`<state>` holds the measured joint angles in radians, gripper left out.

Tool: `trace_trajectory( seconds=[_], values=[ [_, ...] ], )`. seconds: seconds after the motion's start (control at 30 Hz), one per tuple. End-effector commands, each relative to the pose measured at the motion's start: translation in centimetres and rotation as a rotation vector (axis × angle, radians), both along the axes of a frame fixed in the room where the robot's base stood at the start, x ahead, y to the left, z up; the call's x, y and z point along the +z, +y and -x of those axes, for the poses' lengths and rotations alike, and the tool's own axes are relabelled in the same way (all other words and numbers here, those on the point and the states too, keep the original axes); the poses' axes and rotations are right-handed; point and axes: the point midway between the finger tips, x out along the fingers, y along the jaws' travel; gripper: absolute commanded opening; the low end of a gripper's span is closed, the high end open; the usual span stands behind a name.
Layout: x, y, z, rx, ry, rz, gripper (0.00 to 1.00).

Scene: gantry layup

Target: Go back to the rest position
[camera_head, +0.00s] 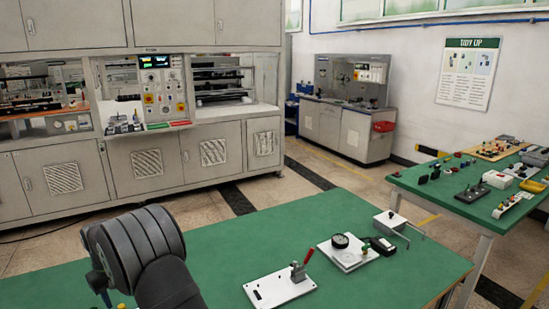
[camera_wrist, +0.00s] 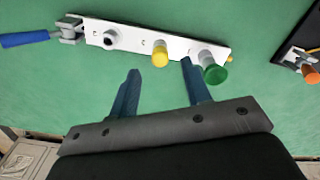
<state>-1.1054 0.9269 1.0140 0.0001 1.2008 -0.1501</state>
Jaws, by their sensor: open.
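My gripper (camera_wrist: 160,88) shows in the wrist view with its two dark blue fingers apart and nothing between them. Its fingertips point toward a white plate (camera_wrist: 133,37) that carries a yellow knob (camera_wrist: 160,54), a green knob (camera_wrist: 215,73) and a grey round fitting (camera_wrist: 110,39). One fingertip appears close to the plate's lower edge; I cannot tell whether it touches. In the head view my dark arm shows at the lower left, and the gripper fingers are out of sight.
The green table (camera_head: 225,250) holds a white plate with a red-handled clamp (camera_head: 280,288), a dial gauge on a base (camera_head: 345,253) and a small white block (camera_head: 390,222). A second green table (camera_head: 450,205) with many small parts stands right. The near table's middle is clear.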

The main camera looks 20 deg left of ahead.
Motion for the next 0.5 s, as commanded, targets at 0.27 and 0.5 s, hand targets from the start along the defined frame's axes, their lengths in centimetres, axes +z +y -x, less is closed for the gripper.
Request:
trace_trajectory(
  seconds=[0.27, 0.5],
  values=[
    [-3.6, 0.0, 0.0, 0.0, 0.0, 0.001, 0.44],
    [-3.9, 0.0, 0.0, 0.0, 0.0, -0.001, 0.44]
  ],
)
